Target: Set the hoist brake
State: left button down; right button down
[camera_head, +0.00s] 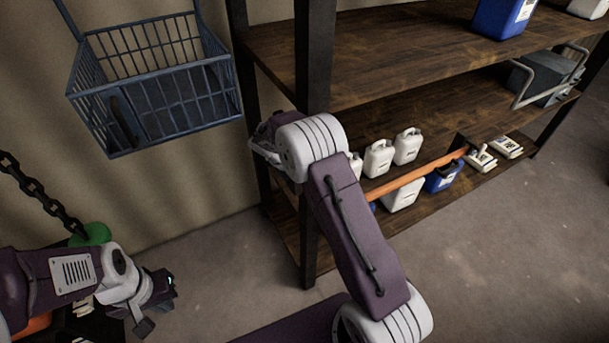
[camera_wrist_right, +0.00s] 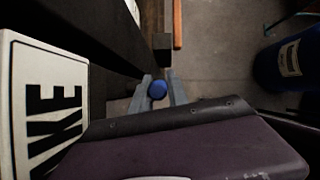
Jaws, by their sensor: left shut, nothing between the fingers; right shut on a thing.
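In the right wrist view, my right gripper (camera_wrist_right: 158,92) is shut around a small round blue knob (camera_wrist_right: 157,89). A white sign (camera_wrist_right: 18,105) with black letters ending in "AKE" fills the left side of that view, close to the camera. In the head view, my right arm reaches up to the shelf post; its wrist (camera_head: 264,146) shows there, but the knob and the sign are hidden. My left gripper (camera_head: 160,298) is shut and empty at the lower left. A dark chain (camera_head: 45,197) hangs near it, with a green part (camera_head: 92,235) at its lower end.
A blue-grey wire basket (camera_head: 160,122) hangs by the wall. A wooden shelf rack (camera_head: 400,68) holds white jugs (camera_head: 378,157), blue containers and a grey handled box (camera_head: 545,82). An orange bar (camera_head: 415,174) crosses its lower shelf. A blue drum (camera_wrist_right: 290,65) stands at right. Floor at right is clear.

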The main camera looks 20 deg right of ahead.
jog(key=c, duration=1.3)
grip_release()
